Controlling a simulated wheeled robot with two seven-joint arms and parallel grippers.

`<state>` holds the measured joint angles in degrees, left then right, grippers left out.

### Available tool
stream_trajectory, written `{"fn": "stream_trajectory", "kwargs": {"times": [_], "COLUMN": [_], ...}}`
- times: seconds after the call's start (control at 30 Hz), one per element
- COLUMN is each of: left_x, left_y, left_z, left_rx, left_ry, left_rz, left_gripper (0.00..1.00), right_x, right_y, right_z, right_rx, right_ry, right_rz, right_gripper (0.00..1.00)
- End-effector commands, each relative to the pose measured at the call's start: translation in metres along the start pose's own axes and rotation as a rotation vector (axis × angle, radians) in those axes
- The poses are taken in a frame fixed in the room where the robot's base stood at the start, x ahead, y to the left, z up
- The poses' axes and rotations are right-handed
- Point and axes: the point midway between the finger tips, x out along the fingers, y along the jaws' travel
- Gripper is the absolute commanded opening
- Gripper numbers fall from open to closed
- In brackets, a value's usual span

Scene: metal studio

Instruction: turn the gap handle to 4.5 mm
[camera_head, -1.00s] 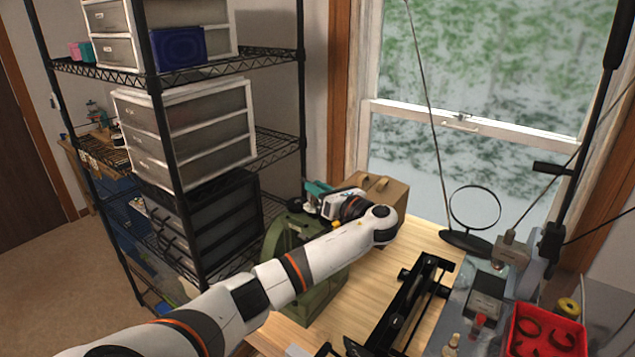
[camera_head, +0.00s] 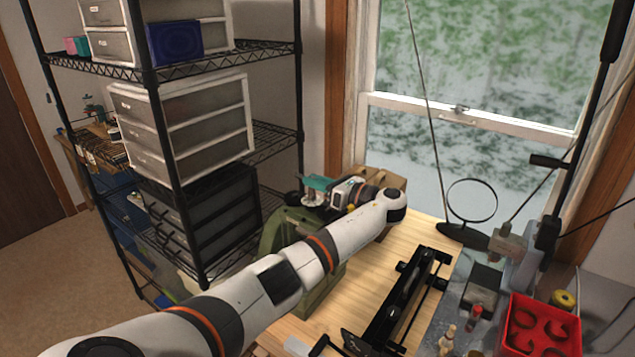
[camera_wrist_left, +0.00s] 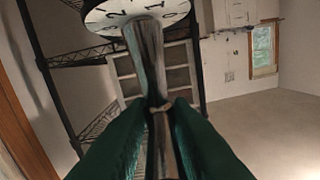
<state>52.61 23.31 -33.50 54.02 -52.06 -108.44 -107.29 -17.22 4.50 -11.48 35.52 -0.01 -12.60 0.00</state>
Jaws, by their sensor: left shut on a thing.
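The gap handle (camera_wrist_left: 157,75) is a shiny metal bar in the left wrist view. It runs from a white numbered dial (camera_wrist_left: 125,12) down between the dark green fingers of my left gripper (camera_wrist_left: 160,115). My left gripper is shut on the handle. The dial is cut off by the top edge, and only a few digits show, so I cannot tell its reading. In the head view my left gripper (camera_head: 314,187) is at the top of the green rolling mill (camera_head: 290,228), whose front is partly hidden by my left arm. The handle is too small to make out there. My right gripper is not in view.
A wire shelf (camera_head: 225,62) with drawer units (camera_head: 190,120) stands close left of the mill. A cardboard-brown box (camera_head: 383,178) is behind my wrist. A black tool (camera_head: 405,300), round mirror (camera_head: 472,200) and red tray (camera_head: 540,325) are on the bench right.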

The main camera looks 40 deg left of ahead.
Motion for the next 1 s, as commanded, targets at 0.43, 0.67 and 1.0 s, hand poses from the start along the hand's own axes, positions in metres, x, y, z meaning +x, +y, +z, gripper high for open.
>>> {"fn": "stream_trajectory", "kwargs": {"times": [0.43, 0.67, 1.0], "left_x": [-0.001, -0.032, -0.1], "left_y": [0.0, 0.001, 0.001], "left_z": [0.002, 0.005, 0.004], "left_rx": [0.003, 0.002, 0.004], "left_ry": [-0.002, -0.004, -0.007], "left_rz": [0.0, 0.004, 0.001], "left_gripper": [0.38, 0.38, 0.38], "right_x": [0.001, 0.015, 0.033], "right_y": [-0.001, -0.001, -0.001], "right_z": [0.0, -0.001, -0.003], "right_rx": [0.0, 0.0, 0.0], "right_ry": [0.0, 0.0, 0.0], "right_rz": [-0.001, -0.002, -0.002], "right_gripper": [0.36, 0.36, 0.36]}}
